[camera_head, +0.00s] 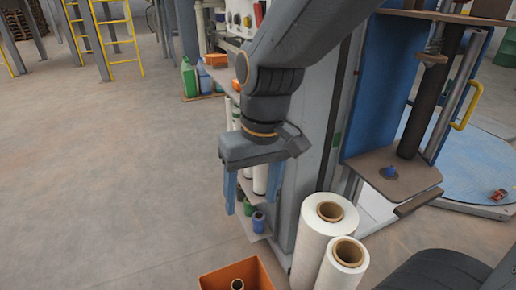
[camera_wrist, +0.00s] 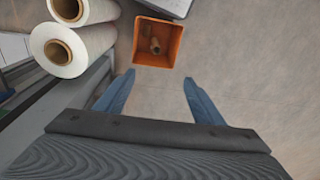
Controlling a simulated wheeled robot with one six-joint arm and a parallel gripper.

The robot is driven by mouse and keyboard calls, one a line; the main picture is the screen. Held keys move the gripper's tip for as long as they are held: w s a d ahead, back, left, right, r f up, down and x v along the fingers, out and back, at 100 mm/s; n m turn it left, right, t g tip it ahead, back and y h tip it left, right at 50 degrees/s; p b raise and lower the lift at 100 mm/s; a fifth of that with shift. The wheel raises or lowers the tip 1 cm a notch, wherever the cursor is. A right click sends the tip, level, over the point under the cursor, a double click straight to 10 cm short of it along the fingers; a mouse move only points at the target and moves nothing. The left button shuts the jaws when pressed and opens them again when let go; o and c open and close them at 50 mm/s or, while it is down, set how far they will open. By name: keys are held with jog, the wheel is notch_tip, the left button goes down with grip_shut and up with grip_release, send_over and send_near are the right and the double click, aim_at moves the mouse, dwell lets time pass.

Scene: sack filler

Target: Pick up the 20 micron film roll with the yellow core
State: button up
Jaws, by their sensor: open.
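Two large white film rolls stand upright beside the machine: a farther one (camera_head: 325,225) and a nearer one (camera_head: 342,270). Their visible cores look brown cardboard. They also show at the upper left of the wrist view, the larger one (camera_wrist: 66,52) and another (camera_wrist: 85,10). Slimmer white rolls (camera_head: 260,180) stand on the side rack behind my gripper, partly hidden by it; their core colours cannot be told. My gripper (camera_head: 251,208) is open and empty, pointing down in front of the rack. Its blue fingers are spread in the wrist view (camera_wrist: 158,78). I cannot make out a yellow core or micron label.
An orange bin (camera_head: 212,280) holding brown tubes stands on the floor near my gripper; it shows ahead of the fingertips (camera_wrist: 143,55). Blue and green spools (camera_head: 258,222) sit low on the rack. The machine column and a blue turntable (camera_head: 465,165) are right. Floor left is clear.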

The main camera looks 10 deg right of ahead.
jog(key=w+f+m+t+p, duration=0.1)
jog(key=w+m+t+p, duration=0.15)
jog(key=w+p, duration=1.3)
jog(key=w+d+f+m+t+h+p, duration=0.1)
jog(key=w+d+f, duration=0.4)
jog(key=w+f, duration=0.3)
jog(key=w+d+f+m+t+h+p, duration=0.1)
jog(key=w+d+f, duration=0.5)
jog(key=w, duration=0.9)
jog(key=shift+d+f+t, duration=0.2)
jog(key=shift+f+t, duration=0.45)
jog(key=shift+f, duration=0.7)
jog(key=shift+m, duration=0.25)
jog(key=shift+r, duration=0.1)
grip_shut()
